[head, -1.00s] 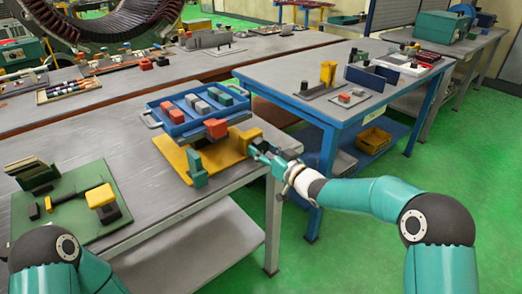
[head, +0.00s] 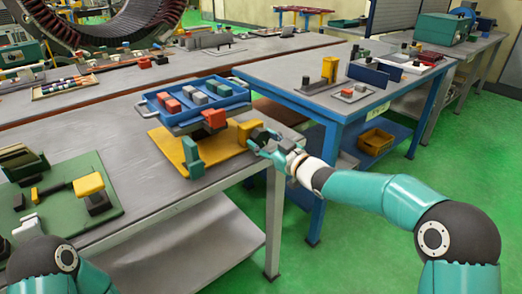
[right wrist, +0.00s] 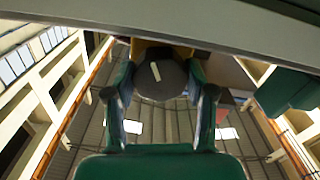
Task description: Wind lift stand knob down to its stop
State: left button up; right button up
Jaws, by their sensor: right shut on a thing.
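The lift stand has a yellow base plate (head: 222,146) on the grey bench, with a green post (head: 193,157) and a red block (head: 214,117) under a blue tray (head: 180,128). A yellow block (head: 247,131) at its right side carries the dark round knob (head: 261,136). My right gripper (head: 264,144) is shut on the knob from the right. In the right wrist view, the knob (right wrist: 160,79) sits between both fingers, and its face bears a short pale mark, slightly tilted.
The tray holds red, grey and green blocks (head: 172,106). A green board (head: 70,213) with a yellow-handled fixture lies at the left of the bench. A blue-framed table (head: 300,105) stands close behind my right gripper. Green floor is open at the right.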

jog(key=shift+f+n+b, duration=0.2)
jog(key=shift+n+b, duration=0.6)
jog(key=shift+n, duration=0.2)
jog(key=o, duration=0.9)
jog(key=shift+s, duration=0.1)
jog(key=shift+c, duration=0.2)
jog(key=o, duration=0.3)
jog(key=shift+r, duration=0.1)
jog(key=shift+r, duration=0.1)
jog(key=v, duration=1.2)
